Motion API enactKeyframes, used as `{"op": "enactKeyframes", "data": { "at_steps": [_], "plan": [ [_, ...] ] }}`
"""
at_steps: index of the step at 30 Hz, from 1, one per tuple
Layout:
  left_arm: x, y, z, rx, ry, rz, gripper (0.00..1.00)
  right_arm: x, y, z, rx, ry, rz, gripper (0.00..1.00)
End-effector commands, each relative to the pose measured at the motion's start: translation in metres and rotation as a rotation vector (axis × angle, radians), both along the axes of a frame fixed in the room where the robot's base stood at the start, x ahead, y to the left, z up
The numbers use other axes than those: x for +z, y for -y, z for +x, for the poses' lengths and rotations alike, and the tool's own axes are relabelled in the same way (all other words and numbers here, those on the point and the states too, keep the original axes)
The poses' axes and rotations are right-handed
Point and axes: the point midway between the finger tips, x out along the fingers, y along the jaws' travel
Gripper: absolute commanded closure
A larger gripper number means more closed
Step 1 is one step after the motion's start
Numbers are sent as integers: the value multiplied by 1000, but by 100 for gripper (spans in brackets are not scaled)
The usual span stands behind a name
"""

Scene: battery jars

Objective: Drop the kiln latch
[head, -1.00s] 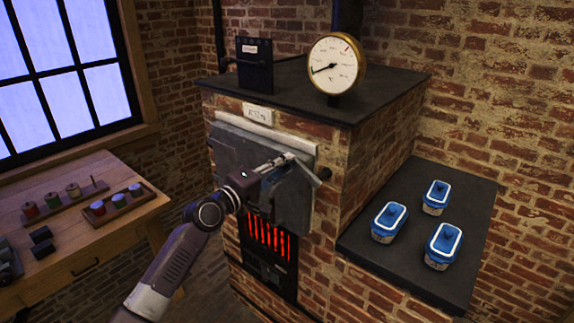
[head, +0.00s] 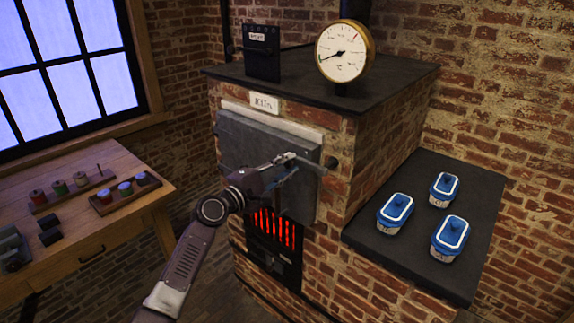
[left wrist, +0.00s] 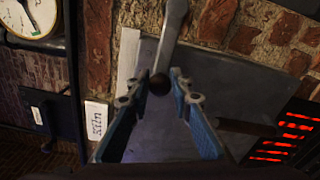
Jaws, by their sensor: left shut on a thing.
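The kiln door (head: 240,140) is a grey metal plate, closed against the brick kiln front. The kiln latch (head: 310,166) is a pale metal lever across the door's upper right. In the left wrist view the latch (left wrist: 172,30) ends in a dark round knob (left wrist: 159,83). My left gripper (head: 284,165), with blue-padded fingers, is at the latch in front of the door. In the left wrist view its fingertips (left wrist: 160,80) are shut on the knob from both sides. The gripper hides part of the latch in the head view. My right gripper is not in view.
Red bars glow in the grate (head: 275,228) below the door. A gauge (head: 342,52) and a dark box (head: 262,52) stand on the kiln top. Blue-lidded jars (head: 450,235) stand on the right ledge (head: 400,270). A wooden bench (head: 90,220) with spools is at left.

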Motion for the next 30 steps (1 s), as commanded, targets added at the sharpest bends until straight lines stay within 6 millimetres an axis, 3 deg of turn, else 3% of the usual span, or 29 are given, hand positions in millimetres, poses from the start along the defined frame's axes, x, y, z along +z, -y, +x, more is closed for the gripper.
{"op": "enactKeyframes", "data": {
  "at_steps": [8,9,13,23,30],
  "plan": [
    [-3,1,-1,-4,-8,-2,100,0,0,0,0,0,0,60],
    [-4,1,-1,-4,-8,-2,77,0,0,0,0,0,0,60],
    [-3,1,-1,-2,-7,-1,62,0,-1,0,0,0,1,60],
    [-1,-1,-2,-1,-3,0,62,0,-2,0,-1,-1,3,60],
    [-3,-17,-24,-1,-3,2,62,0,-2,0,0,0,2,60]
  ]
}}
